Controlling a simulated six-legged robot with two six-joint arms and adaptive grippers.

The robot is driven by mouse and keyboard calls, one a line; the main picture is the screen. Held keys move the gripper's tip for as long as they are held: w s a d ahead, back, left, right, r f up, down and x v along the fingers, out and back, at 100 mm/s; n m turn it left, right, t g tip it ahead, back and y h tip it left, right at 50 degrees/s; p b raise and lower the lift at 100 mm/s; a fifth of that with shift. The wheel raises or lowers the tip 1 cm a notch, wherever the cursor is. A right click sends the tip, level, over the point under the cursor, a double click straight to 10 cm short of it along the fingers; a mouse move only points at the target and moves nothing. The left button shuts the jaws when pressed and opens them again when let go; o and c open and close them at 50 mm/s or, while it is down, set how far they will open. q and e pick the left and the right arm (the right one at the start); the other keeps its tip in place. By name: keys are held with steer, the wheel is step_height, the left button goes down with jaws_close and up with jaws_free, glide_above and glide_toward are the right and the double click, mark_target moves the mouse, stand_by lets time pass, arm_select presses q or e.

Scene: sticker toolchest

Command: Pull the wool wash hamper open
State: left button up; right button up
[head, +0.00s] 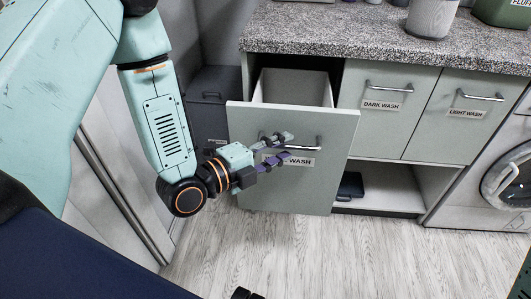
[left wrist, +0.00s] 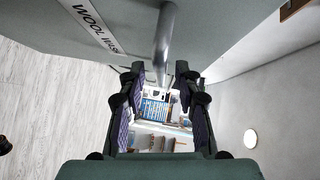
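The wool wash hamper (head: 290,195) is a grey-green front standing well out from the cabinet, with a pale bin (head: 295,88) showing open behind it. Its label is partly hidden by my fingers in the head view, but "WOOL WASH" reads in the left wrist view (left wrist: 94,29). My left gripper (head: 288,147) is at the front, by its metal bar handle (head: 318,143). In the left wrist view the handle (left wrist: 165,35) runs down toward the gap between my two spread fingers (left wrist: 160,82), with space on either side. My right gripper is not in view.
Closed dark wash (head: 381,125) and light wash (head: 464,130) fronts are to the right. Below them is an open shelf (head: 385,192) with a dark item. A speckled counter (head: 330,30) is above, a washer (head: 505,185) far right.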

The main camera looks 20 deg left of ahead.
arm_select(q)
steer(key=shift+v, duration=2.85)
steer(key=s+a+f+n+g+y, duration=0.15)
steer(key=s+f+n+g, duration=0.25)
steer(key=f+n, duration=0.4)
steer(key=s+a+f+n+g+y, duration=0.1)
steer(key=s+f+n+g+y, duration=0.2)
steer(key=f+n, duration=0.45)
steer(key=s+f+n+g+y, duration=0.2)
steer(key=s+f+n+g, duration=0.1)
steer(key=s, duration=0.6)
steer(key=s+a+f+n+g+y+p, duration=0.1)
steer(key=s+f+n+g, duration=0.3)
steer(key=s, duration=0.5)
steer(key=shift+a+y, duration=0.25)
steer(key=shift+y, duration=0.1)
